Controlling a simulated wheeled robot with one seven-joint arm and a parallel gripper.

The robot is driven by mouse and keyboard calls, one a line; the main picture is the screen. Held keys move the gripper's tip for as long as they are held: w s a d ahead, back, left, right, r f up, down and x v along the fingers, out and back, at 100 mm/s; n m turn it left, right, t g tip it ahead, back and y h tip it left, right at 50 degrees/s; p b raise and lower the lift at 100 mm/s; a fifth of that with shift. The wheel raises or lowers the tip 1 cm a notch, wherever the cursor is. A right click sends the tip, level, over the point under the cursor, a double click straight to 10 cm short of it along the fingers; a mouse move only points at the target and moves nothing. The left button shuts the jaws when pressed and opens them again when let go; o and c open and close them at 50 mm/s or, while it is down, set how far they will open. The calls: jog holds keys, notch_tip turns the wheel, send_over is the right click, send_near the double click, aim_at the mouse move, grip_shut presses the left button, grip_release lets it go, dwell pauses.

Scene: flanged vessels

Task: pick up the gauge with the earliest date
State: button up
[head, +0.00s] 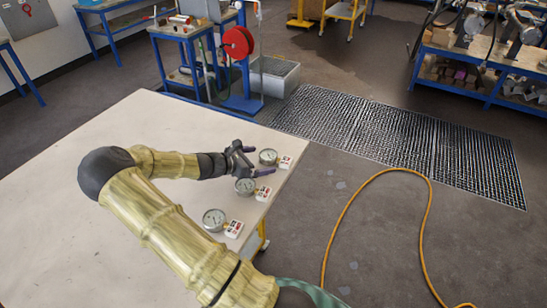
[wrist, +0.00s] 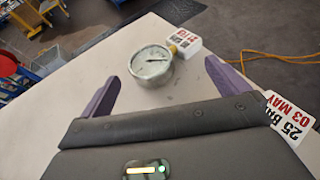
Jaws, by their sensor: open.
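Three round silver gauges with white dials stand in a row along the table's right edge: a far gauge (head: 268,156), a middle gauge (head: 245,187) and a near gauge (head: 214,220). Each has a white tag beside it. My gripper (head: 254,160) is open and empty, close to the far gauge. In the wrist view the far gauge (wrist: 152,63) appears ahead, between my purple fingers and not gripped. Its tag (wrist: 185,41) has red and black print too small to read. Another tag (wrist: 292,118), partly cut off, reads "25 BA…" and "03 MAY"; its gauge is hidden there.
The pale table (head: 110,210) is otherwise clear. A yellow hose (head: 347,205) lies on the floor to the right, near a black floor grating (head: 400,140). A grey bin (head: 274,76) and a red reel (head: 238,43) stand beyond the table.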

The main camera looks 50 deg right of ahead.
aim_at(265, 158)
jog(key=p+x, duration=0.1)
jog(key=x, duration=0.2)
jog(key=shift+w+d+f, duration=0.1)
jog(key=shift+d, duration=0.15)
jog(key=shift+c, duration=0.2)
jog(key=c, duration=1.5)
jog(key=shift+r+b, duration=1.25)
jog(key=shift+r, duration=3.75)
